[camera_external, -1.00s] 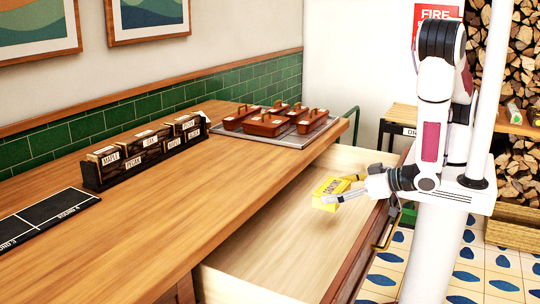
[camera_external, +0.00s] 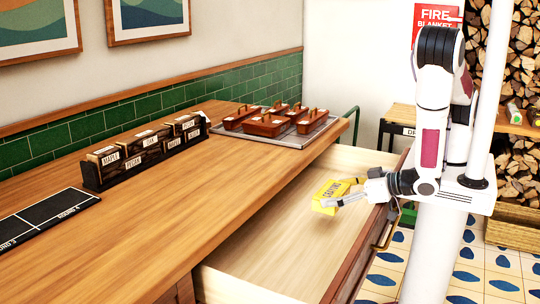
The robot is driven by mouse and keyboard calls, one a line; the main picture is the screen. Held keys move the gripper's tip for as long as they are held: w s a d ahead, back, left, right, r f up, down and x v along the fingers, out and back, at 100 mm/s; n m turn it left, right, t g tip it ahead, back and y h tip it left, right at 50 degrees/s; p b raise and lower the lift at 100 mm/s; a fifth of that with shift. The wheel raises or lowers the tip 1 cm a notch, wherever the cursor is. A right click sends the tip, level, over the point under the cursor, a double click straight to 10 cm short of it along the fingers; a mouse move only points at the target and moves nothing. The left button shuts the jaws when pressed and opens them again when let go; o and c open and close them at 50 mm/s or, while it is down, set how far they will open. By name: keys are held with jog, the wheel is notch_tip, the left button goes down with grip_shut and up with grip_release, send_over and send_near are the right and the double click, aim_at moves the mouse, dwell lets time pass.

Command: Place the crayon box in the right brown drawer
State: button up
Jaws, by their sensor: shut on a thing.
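The yellow crayon box (camera_external: 330,196) is held over the open brown drawer (camera_external: 265,254), near its far right part. My gripper (camera_external: 343,198) is shut on the crayon box, coming in from the right. The box is tilted, with its lettered face showing, and appears to be above the drawer floor; the exact gap is hard to tell. The drawer is pulled out from under the wooden counter, with a pale empty floor and a brown front with a metal handle.
The wooden counter (camera_external: 160,225) stands left of the drawer. A black rack of labelled wood blocks (camera_external: 145,157) and a metal tray (camera_external: 318,128) with several brown handled containers are on it. A black lettered mat (camera_external: 40,217) lies at the left. The drawer floor is clear.

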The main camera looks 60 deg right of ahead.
jog(key=shift+s+f, duration=0.1)
jog(key=shift+f, duration=0.45)
jog(key=o, duration=1)
jog(key=shift+r, duration=0.15)
jog(key=shift+a+r, duration=0.1)
jog(key=shift+r, duration=0.25)
jog(key=shift+s+r, duration=0.15)
jog(key=shift+r, duration=0.1)
jog(key=v, duration=0.7)
jog(key=shift+r, duration=0.15)
